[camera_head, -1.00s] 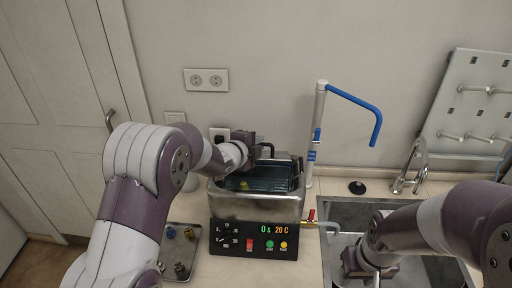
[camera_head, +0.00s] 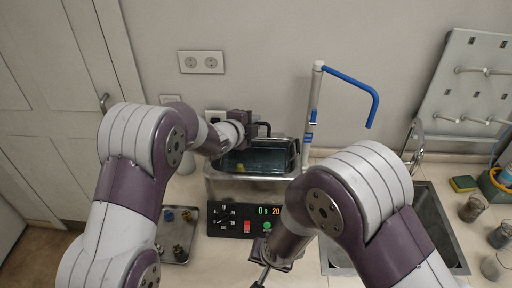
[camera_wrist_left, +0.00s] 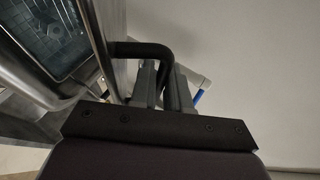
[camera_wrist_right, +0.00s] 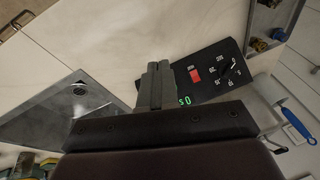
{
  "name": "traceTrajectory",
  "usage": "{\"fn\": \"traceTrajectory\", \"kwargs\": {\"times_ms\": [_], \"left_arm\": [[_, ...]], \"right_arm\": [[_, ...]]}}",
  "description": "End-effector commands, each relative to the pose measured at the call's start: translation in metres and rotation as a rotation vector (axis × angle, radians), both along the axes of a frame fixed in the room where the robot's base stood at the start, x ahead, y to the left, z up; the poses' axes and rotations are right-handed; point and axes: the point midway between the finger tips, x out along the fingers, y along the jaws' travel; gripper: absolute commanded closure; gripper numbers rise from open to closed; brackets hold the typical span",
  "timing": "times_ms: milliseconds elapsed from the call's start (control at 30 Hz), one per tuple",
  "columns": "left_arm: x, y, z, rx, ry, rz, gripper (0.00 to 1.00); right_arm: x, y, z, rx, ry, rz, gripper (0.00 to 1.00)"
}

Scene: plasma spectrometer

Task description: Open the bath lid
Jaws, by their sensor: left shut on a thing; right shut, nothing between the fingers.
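The bath (camera_head: 232,188) is a metal box with a black control panel (camera_head: 228,222) in front. Its top shows a dark bluish window or interior (camera_head: 255,158) with a small yellow thing; I cannot tell whether this is seen through the lid. The left wrist view shows it too (camera_wrist_left: 52,35), framed in metal. My left gripper (camera_head: 256,128) is at the bath's back edge. Its fingers (camera_wrist_left: 163,75) are shut on the black bent handle (camera_wrist_left: 135,49). My right gripper (camera_head: 265,272) is low in front of the panel; its fingers (camera_wrist_right: 155,75) are together and empty.
A metal tray (camera_head: 178,255) with small coloured parts lies left of the bath. A post with a blue arm (camera_head: 348,92) stands behind right. The sink (camera_head: 437,225) is at right, with a drying rack (camera_head: 462,85), sponge (camera_head: 464,184) and beakers (camera_head: 472,208) beyond.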

Motion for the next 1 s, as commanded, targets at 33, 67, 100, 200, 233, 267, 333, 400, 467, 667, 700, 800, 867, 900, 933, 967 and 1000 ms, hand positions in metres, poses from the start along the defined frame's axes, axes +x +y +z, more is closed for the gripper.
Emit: {"fn": "traceTrajectory", "kwargs": {"times_ms": [33, 67, 100, 200, 233, 267, 333, 400, 467, 667, 700, 800, 867, 900, 933, 967, 1000], "left_arm": [[0.000, 0.000, -0.002, 0.001, 0.004, 0.001, 1.00], [0.000, 0.001, -0.002, 0.001, 0.004, 0.002, 1.00], [0.000, 0.001, -0.002, 0.002, 0.005, 0.001, 1.00], [0.000, 0.001, -0.003, 0.001, 0.005, 0.002, 1.00], [0.000, 0.001, -0.002, 0.001, 0.005, 0.002, 1.00], [0.000, 0.001, -0.002, 0.001, 0.005, 0.002, 1.00], [0.000, 0.001, -0.002, 0.001, 0.005, 0.002, 1.00], [0.000, 0.001, -0.002, 0.001, 0.005, 0.002, 1.00], [0.000, 0.001, -0.002, 0.001, 0.005, 0.002, 1.00], [0.000, 0.001, -0.002, 0.001, 0.004, 0.002, 1.00], [0.000, 0.001, -0.002, 0.001, 0.004, 0.002, 1.00], [0.000, 0.001, -0.002, 0.001, 0.004, 0.002, 1.00], [0.000, 0.001, -0.002, 0.001, 0.004, 0.002, 1.00], [0.000, 0.001, -0.002, 0.001, 0.004, 0.002, 1.00], [0.000, 0.001, -0.002, 0.001, 0.004, 0.002, 1.00], [0.000, 0.001, -0.002, 0.001, 0.004, 0.002, 1.00], [0.000, 0.001, -0.002, 0.001, 0.004, 0.002, 1.00]], "right_arm": [[0.011, 0.025, -0.016, 0.094, -0.068, -0.177, 1.00], [0.020, 0.037, -0.022, 0.172, -0.115, -0.306, 1.00], [0.031, 0.050, -0.027, 0.284, -0.172, -0.473, 1.00], [0.057, 0.069, -0.027, 0.626, -0.289, -0.868, 1.00], [0.064, 0.071, -0.022, 0.746, -0.316, -0.976, 1.00], [0.071, 0.072, -0.017, 0.871, -0.339, -1.078, 1.00], [0.085, 0.067, 0.002, 1.186, -0.372, -1.284, 1.00], [0.099, 0.057, 0.027, 1.512, -0.376, -1.435, 1.00], [0.106, 0.049, 0.051, 1.780, -0.348, -1.510, 1.00], [0.109, 0.037, 0.099, 2.321, -0.152, -1.546, 1.00], [0.109, 0.037, 0.101, 2.359, -0.117, -1.548, 1.00], [0.113, 0.037, 0.102, 2.399, -0.068, -1.562, 1.00], [0.120, 0.037, 0.103, 2.404, -0.063, -1.566, 1.00], [0.126, 0.037, 0.104, 2.403, -0.062, -1.566, 1.00], [0.132, 0.037, 0.105, 2.403, -0.064, -1.565, 1.00], [0.138, 0.036, 0.106, 2.403, -0.066, -1.566, 1.00], [0.146, 0.037, 0.107, 2.402, -0.065, -1.566, 1.00]]}}
